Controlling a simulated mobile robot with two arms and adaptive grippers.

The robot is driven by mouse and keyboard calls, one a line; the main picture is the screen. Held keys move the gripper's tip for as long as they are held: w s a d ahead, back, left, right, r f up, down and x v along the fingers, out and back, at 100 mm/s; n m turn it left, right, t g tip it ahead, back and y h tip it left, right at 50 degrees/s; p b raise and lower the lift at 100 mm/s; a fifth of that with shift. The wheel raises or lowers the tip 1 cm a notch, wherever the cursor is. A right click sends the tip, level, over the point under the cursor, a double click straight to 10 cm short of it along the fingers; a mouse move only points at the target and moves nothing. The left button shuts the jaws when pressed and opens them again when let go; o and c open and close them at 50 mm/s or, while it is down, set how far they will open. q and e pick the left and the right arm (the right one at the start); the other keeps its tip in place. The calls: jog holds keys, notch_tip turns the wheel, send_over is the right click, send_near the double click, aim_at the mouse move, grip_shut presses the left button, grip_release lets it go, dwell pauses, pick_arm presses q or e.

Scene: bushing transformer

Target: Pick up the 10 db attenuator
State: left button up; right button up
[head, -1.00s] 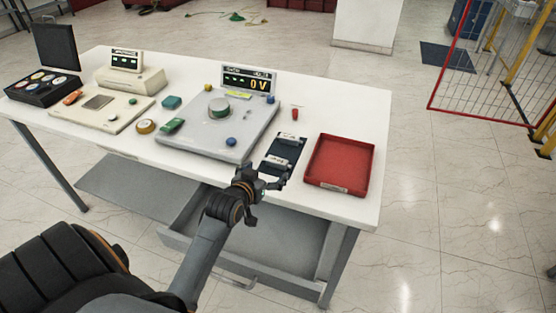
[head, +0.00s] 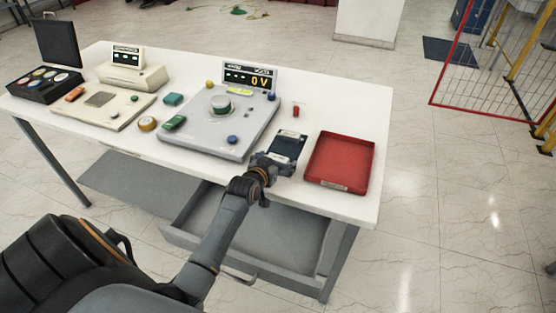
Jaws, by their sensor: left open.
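A dark blue case (head: 289,145) lies on the table between the large grey instrument and the red tray. It seems to hold small dark and pale parts, but they are too small to read, so I cannot tell which is the 10 db attenuator. My left gripper (head: 281,163) is open over the near end of this case and hides part of it. I cannot tell whether it touches anything. My right gripper is not in view.
A red tray (head: 340,164), empty, stands just right of the case. The grey instrument (head: 214,125) with its 0 V display stands to the left. A small red part (head: 296,111) stands behind the case. An open drawer (head: 230,229) juts out below the table edge.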

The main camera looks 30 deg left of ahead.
pick_arm(q)
jog(key=c, duration=1.3)
jog(key=shift+o, duration=0.2)
